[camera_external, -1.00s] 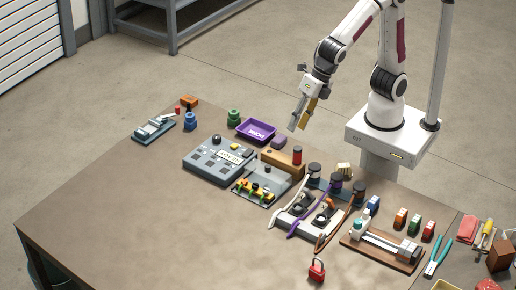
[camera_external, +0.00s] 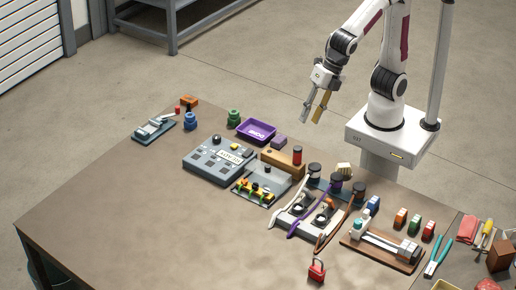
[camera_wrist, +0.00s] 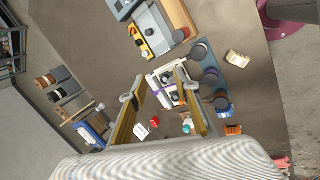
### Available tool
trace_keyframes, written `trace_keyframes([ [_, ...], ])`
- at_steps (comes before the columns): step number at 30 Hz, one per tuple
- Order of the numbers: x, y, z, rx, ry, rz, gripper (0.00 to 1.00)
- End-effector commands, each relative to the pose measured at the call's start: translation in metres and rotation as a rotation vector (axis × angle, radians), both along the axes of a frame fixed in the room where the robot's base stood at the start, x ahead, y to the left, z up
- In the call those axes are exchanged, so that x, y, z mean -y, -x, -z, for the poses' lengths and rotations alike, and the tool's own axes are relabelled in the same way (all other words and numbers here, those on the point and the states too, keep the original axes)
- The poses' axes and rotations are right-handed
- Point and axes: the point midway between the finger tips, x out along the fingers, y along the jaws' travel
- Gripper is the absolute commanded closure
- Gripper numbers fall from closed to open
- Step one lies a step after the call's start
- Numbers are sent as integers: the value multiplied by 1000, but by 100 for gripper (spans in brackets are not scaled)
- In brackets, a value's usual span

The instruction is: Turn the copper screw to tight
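My gripper (camera_external: 313,114) is above the far edge of the table, open and empty, its fingers pointing down. In the wrist view its two yellow-sided fingers (camera_wrist: 158,78) stand apart. A white-and-black fixture (camera_external: 298,220) with white, purple and copper-coloured curved strips is on the table, below and apart from the gripper. The copper strip (camera_external: 331,231) runs along its right side. Small dark round parts sit on the fixture; I cannot tell which is the copper screw or how it is turned. The fixture also shows between the fingers in the wrist view (camera_wrist: 161,75).
Black-topped posts stand on a blue base (camera_external: 320,184) behind the fixture. A grey control box (camera_external: 209,166) and purple tray (camera_external: 257,130) are to the left. A red padlock (camera_external: 317,270) lies in front, a wooden board (camera_external: 369,255) to the right. The table's front left is clear.

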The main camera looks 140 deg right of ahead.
Motion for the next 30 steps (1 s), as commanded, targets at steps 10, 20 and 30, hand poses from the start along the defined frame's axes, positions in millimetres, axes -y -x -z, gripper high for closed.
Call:
trace_keyframes([
  [10,21,3,19,-44,-8,51,76],
  [20,64,-10,65,-117,-93,206,76],
  [30,105,-39,113,-121,-257,451,76],
])
